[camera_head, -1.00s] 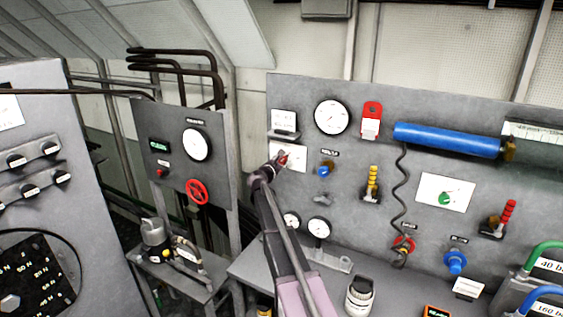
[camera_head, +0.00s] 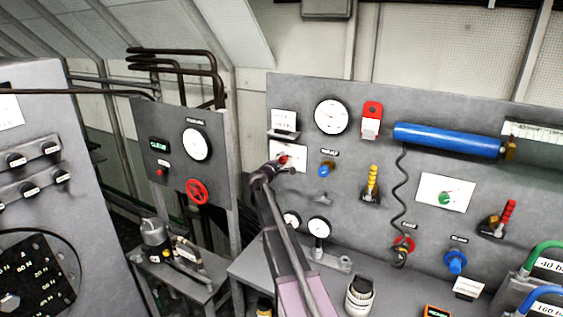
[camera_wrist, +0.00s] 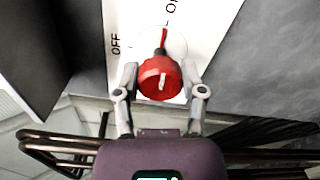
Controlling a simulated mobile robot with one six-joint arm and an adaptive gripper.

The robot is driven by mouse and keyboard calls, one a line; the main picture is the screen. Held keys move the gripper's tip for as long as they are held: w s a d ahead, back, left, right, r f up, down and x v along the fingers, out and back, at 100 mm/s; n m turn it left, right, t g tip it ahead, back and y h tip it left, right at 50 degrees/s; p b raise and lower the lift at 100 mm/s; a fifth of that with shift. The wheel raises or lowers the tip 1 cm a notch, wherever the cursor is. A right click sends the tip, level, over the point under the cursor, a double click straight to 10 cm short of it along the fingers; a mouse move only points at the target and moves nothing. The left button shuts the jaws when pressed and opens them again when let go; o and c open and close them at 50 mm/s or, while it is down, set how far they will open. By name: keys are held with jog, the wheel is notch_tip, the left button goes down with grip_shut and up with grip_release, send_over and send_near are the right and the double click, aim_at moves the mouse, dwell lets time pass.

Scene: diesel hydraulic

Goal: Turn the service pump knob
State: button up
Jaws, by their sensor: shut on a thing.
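A red knob (camera_wrist: 158,80) sits on a white plate (camera_wrist: 205,25) marked OFF and ON. Its red pointer lies between the two words, roughly midway. My gripper (camera_wrist: 160,72) is shut on the knob, one finger on each side. In the head view the knob (camera_head: 284,158) shows as a small red spot, partly hidden by my gripper (camera_head: 279,166). The plate (camera_head: 298,152) is on the left part of the grey panel. I cannot read a pump name on the plate.
Nearby on the panel are a gauge (camera_head: 331,117), a blue knob (camera_head: 324,170), a yellow-handled lever (camera_head: 372,182) and a red switch guard (camera_head: 371,118). A bench below carries a white-capped container (camera_head: 360,296). A separate panel with a red handwheel (camera_head: 197,191) stands left.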

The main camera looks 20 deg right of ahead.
jog(key=shift+d+m, duration=0.1)
jog(key=shift+m, duration=0.4)
jog(key=o, duration=1.1)
jog(key=shift+o, duration=0.2)
jog(key=v, duration=1.2)
